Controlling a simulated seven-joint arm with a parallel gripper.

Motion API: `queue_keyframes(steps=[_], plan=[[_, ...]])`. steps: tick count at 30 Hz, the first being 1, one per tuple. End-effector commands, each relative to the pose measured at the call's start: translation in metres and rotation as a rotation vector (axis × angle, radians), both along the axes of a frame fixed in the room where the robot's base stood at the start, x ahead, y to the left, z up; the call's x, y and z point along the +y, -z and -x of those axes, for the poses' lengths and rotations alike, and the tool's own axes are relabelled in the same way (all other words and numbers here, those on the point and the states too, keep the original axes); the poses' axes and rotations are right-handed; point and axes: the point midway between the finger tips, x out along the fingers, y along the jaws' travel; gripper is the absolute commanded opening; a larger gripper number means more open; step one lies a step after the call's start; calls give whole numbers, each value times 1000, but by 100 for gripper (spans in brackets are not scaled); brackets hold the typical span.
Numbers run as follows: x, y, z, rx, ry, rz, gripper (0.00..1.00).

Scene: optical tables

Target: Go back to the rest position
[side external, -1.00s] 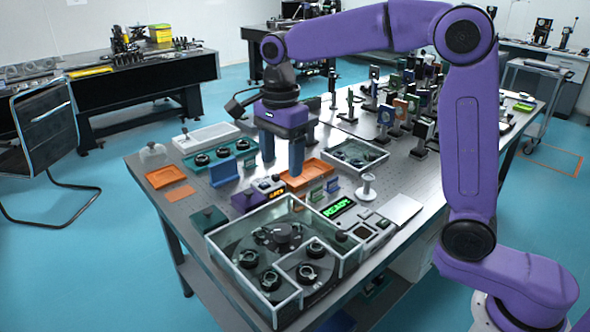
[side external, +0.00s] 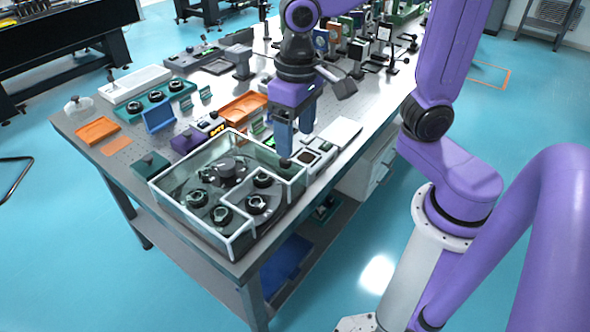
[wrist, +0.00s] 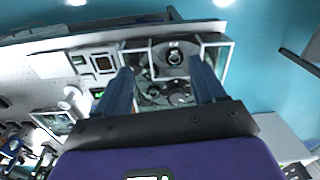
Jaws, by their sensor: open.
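My gripper (side external: 296,142) is open, with its two blue fingers pointing down and nothing visible between them. In the side external view it hangs near the back right corner of a glass-walled box (side external: 205,232). I cannot tell its exact height above the table. The box holds several black round mounts, one of them a front mount (side external: 221,215). In the wrist view my gripper (wrist: 161,70) shows spread fingers, with part of the box and a round black mount (wrist: 174,56) seen beyond and between them.
An orange tray (side external: 232,113), a second orange tray (side external: 98,131), a teal rack (side external: 158,107) of round mounts and a white pad (side external: 341,132) lie on the grey table (side external: 120,160). Upright optics crowd the back. Open floor (side external: 520,110) lies to the right.

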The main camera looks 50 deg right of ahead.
Motion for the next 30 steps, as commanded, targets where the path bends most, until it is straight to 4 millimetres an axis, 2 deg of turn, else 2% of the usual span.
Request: queue_keyframes(steps=[1, 9, 15, 21, 30], plan=[[-6, 3, 13, 0, -86, 1, 69], [-37, 22, 73, -10, -560, 1, 69], [-57, 33, 109, -18, -849, 1, 69], [-66, 39, 125, -21, -983, 2, 69], [-66, 39, 127, -21, -997, 2, 69]])
